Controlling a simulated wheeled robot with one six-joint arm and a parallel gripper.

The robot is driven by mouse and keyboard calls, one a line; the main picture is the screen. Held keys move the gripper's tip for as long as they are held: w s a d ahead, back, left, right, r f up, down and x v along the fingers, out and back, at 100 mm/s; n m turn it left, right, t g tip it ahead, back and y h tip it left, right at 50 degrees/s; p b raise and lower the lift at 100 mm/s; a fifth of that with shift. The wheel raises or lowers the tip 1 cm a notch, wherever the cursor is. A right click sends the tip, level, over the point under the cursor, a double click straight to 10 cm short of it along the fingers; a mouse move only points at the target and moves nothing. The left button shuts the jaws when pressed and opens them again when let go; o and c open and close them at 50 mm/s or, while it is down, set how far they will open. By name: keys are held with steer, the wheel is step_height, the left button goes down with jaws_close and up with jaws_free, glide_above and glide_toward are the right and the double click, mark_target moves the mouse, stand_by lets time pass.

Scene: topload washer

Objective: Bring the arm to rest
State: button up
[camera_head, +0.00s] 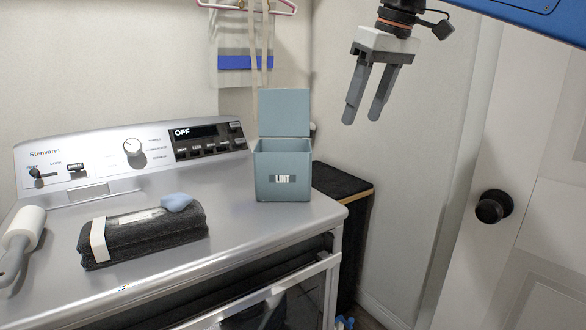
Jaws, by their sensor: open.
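My gripper (361,114) hangs at the upper right with its two grey fingers pointing down. The fingers are apart and nothing is between them. It is in the air to the right of the blue-grey lint box (282,161) and does not appear to touch anything. The blue part of my arm (530,12) shows at the top right corner and runs out of the picture.
The lint box stands with its lid raised on the silver washer top (240,229). A folded dark towel (150,238) with a blue piece (176,202) on it and a white roller (24,229) lie there too. A door knob (492,206) is at the right.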

steer(key=s+d+f+m, duration=0.2)
steer(key=s+d+f, duration=0.3)
steer(key=f, duration=0.8)
steer(key=s+d+f+m+t+h, duration=0.1)
steer(key=s+d+f, duration=0.3)
steer(key=s+f, duration=0.5)
steer(key=s+d+f+m+h, duration=0.1)
steer(key=s+d+f+m, duration=0.3)
steer(key=f, duration=1.2)
steer(key=s+d, duration=0.1)
steer(key=s, duration=0.3)
steer(key=shift+d+f+t, duration=0.35)
steer(key=shift+f+t, duration=0.05)
